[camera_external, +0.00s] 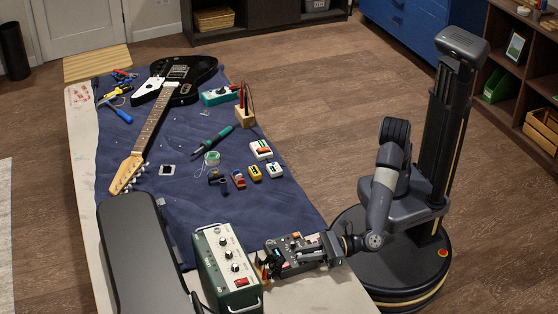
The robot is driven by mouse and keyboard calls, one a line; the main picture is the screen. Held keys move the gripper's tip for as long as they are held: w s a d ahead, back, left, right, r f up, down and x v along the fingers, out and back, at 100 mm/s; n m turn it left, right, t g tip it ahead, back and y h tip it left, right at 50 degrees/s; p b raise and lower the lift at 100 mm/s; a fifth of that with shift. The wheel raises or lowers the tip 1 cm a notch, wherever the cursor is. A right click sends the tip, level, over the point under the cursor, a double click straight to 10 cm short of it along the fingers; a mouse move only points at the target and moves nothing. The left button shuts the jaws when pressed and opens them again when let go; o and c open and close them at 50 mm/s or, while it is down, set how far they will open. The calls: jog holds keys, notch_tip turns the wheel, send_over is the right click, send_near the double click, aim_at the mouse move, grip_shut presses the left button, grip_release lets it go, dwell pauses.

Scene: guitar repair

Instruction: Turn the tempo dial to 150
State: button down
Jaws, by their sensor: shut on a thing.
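A dark device with small coloured parts (297,237) lies at the near right end of the bench, right of a green box with knobs. My gripper (277,257) reaches over it from the right, low and nearly level. The gripper is shut on a small part there, which I take to be the tempo dial. The jaws hide the dial, and its mark and any numbers are too small to read.
The green box (229,268) with several knobs and a red switch stands close left of my gripper. A long black case (137,250) lies further left. Small pedals (255,172), tools and a guitar (178,75) lie on the blue mat (295,205). The mat between device and pedals is clear.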

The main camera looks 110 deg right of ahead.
jog(key=m+g+h+p, duration=0.1)
jog(key=h, duration=0.1)
jog(key=m+g+h+p, duration=0.1)
jog(key=m+h, duration=0.1)
jog(key=a+m+g+h+p, duration=0.1)
jog(key=m+h, duration=0.1)
jog(key=h, duration=0.1)
jog(key=shift+w, duration=0.15)
jog(key=shift+w+a+m+g+h+p, duration=0.15)
jog(key=shift+m+g+h+p, duration=0.45)
jog(key=shift+m+g+h, duration=1.35)
jog(key=shift+w+m+g+h, duration=0.1)
jog(key=shift+m+g+h, duration=0.15)
jog(key=shift+g+h, duration=0.25)
jog(key=c, duration=1.3)
grip_release()
jog(key=v, duration=0.4)
jog(key=shift+a+f, duration=0.1)
jog(key=shift+a, duration=0.2)
jog(key=r, duration=0.2)
jog(key=r+p, duration=0.1)
jog(key=r, duration=0.4)
jog(key=shift+s+a+r, duration=0.1)
jog(key=shift+s, duration=0.15)
